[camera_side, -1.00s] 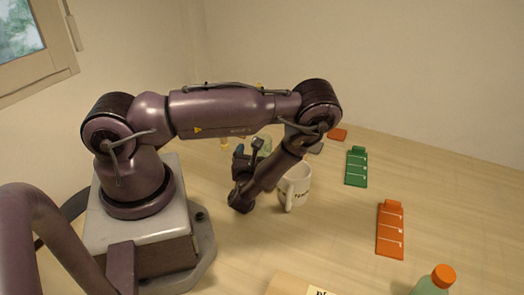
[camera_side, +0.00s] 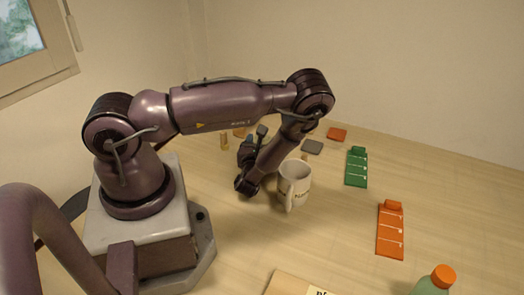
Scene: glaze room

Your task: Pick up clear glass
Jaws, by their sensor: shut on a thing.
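My gripper (camera_side: 254,146) is beyond the forearm, left of the white mug, and partly hidden by my own wrist. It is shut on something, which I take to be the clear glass. The glass itself cannot be made out now, as my gripper and wrist cover that spot.
A white mug (camera_side: 296,184) with lettering stands close to the right of my wrist. An orange-capped bottle (camera_side: 441,276) stands at the front right.

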